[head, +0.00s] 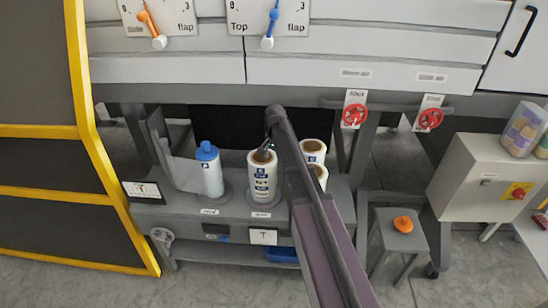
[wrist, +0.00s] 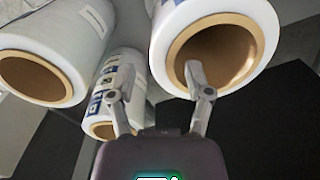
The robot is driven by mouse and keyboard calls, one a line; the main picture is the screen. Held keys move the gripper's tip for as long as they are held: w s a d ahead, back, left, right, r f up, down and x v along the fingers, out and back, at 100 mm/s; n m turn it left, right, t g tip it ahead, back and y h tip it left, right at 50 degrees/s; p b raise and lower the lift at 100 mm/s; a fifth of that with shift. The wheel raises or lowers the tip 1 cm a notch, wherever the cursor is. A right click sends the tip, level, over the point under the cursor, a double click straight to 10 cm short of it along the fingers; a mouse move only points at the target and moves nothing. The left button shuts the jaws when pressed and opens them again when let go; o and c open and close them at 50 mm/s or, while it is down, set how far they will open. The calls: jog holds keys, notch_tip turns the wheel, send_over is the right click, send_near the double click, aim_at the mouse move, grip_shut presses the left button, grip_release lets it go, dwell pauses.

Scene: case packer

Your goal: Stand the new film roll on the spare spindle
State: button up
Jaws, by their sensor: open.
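A white film roll with a dark printed label (head: 263,180) stands upright on a round base on the grey lower shelf, behind a small tag I cannot read. My gripper (head: 267,145) is at its top rim. In the wrist view the open gripper (wrist: 160,97) has one fingertip over the brown core opening of the nearest roll (wrist: 265,30); the other finger is outside that roll. Whether the fingertip is inside the core, I cannot tell. No spindle tip shows in that core. Two more rolls (head: 314,146) (head: 322,172) stand to the right, partly hidden by my arm.
A roll with a blue cap (head: 207,152) stands left on the shelf. A yellow-framed guard (head: 90,140) bounds the left. Red handwheels (head: 354,115) sit above right. A stool with an orange knob (head: 403,224) and a grey cabinet (head: 480,180) stand right.

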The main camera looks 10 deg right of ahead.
jog(key=shift+d+r+p, duration=0.1)
jog(key=shift+r+p, duration=2.9)
jog(key=shift+r, duration=0.3)
jog(key=shift+s, duration=0.2)
jog(key=s+a+n, duration=0.2)
jog(key=s+n, duration=0.2)
jog(key=s, duration=0.8)
jog(key=s+a+n, duration=0.2)
jog(key=s+n, duration=0.2)
jog(key=s, duration=0.9)
jog(key=shift+s, duration=0.25)
